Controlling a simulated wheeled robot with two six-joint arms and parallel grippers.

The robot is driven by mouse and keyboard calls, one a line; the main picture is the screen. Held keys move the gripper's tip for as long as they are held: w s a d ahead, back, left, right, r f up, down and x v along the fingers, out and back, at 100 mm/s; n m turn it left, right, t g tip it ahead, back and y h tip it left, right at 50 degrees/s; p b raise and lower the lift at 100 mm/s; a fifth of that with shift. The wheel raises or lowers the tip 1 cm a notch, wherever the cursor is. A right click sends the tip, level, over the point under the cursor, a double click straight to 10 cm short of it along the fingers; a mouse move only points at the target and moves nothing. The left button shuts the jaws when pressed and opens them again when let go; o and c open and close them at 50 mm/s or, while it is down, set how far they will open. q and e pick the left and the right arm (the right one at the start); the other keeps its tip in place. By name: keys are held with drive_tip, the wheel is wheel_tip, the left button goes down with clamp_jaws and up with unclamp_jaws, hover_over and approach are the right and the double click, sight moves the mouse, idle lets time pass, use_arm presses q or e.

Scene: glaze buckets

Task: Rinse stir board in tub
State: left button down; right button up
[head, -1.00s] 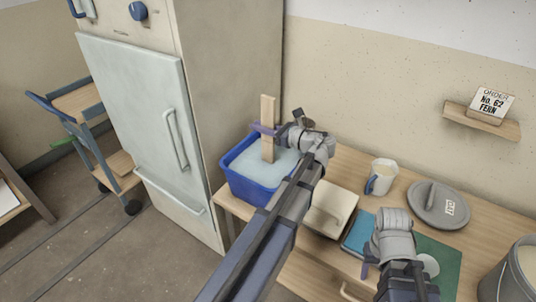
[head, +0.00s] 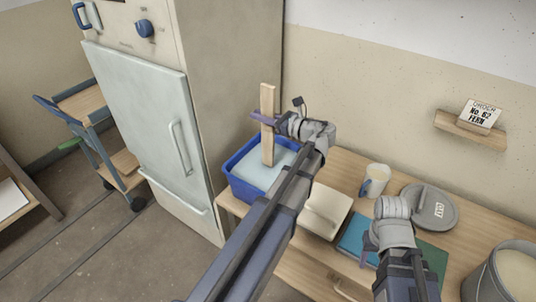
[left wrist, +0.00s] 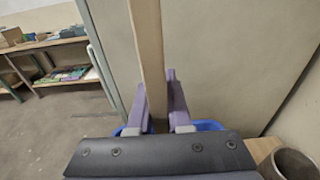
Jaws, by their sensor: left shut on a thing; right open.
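The stir board (head: 268,102) is a long pale wooden slat. My left gripper (head: 266,119) is shut on it and holds it upright over the tub. The blue tub (head: 248,194) stands at the left end of the bench and holds pale water (head: 257,172). The board's lower end is inside the tub's outline and seems to meet the water; how deep is unclear. In the left wrist view the board (left wrist: 147,55) runs up between the purple fingers, with blue tub rim (left wrist: 208,126) behind them. My right gripper (head: 370,243) is open over the bench, apart from the tub.
On the bench (head: 345,165) are a cream box (head: 327,208), a cup (head: 377,178), a grey lid (head: 432,208), a blue flat item (head: 353,232) and a green mat (head: 433,255). A grey bucket (head: 482,283) stands at right. A tall pale cabinet (head: 135,115) borders the tub's left.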

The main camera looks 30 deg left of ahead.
drive_tip(key=shift+r+p, duration=1.6)
drive_tip(key=shift+r, duration=0.35)
wheel_tip(320, 180, up, 5)
drive_tip(key=p, duration=0.5)
